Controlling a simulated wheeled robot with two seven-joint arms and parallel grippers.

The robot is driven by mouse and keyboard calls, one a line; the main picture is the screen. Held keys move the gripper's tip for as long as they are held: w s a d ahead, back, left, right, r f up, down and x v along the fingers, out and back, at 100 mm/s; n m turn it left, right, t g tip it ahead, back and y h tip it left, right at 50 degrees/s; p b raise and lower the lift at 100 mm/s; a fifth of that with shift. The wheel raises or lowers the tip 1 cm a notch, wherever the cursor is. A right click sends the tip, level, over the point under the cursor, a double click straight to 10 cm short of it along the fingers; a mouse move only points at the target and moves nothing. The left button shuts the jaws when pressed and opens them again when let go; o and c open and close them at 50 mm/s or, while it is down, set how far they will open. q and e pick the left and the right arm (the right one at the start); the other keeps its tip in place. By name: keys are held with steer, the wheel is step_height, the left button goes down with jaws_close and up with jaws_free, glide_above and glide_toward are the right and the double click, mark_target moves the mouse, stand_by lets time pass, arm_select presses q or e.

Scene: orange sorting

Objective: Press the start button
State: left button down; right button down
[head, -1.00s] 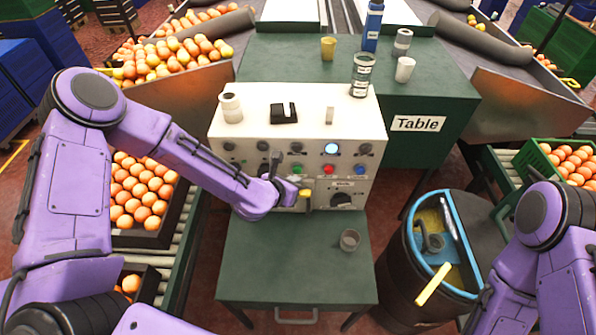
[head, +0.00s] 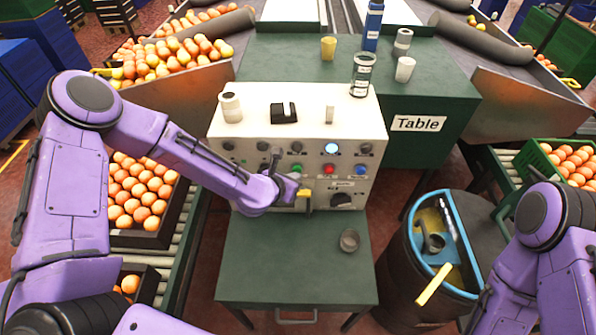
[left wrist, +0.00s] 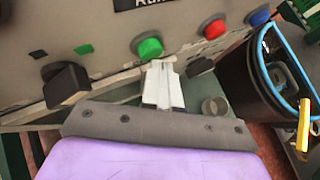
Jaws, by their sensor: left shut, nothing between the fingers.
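The control panel (head: 245,145) is a cream box with a row of coloured buttons on its front. The green button (left wrist: 150,47) is large in the left wrist view; in the head view it (head: 296,168) sits left of the red button (head: 329,169) and blue button (head: 360,170). No button label can be read as start. My left gripper (left wrist: 162,68) is shut and empty, its tips just below the green button. Contact cannot be told. In the head view my left gripper (head: 290,187) is partly hidden by its wrist. My right gripper is out of view.
A black knob (left wrist: 66,82) stands left of my left gripper. A small grey cup (head: 350,240) stands on the green lower table (head: 290,275). A black bin with a blue rim (head: 415,225) is to the right. Cups and bottles stand on the panel and back table.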

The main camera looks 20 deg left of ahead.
arm_select(q)
steer(key=shift+w+a, duration=0.15)
steer(key=shift+w, duration=0.25)
stand_by(0.5)
steer(key=shift+s, duration=0.1)
steer(key=shift+s+d, duration=0.3)
steer(key=shift+s, duration=0.5)
steer(key=s, duration=0.2)
steer(key=s+d+b, duration=0.1)
steer(key=s, duration=0.2)
steer(key=shift+d, duration=0.2)
stand_by(0.6)
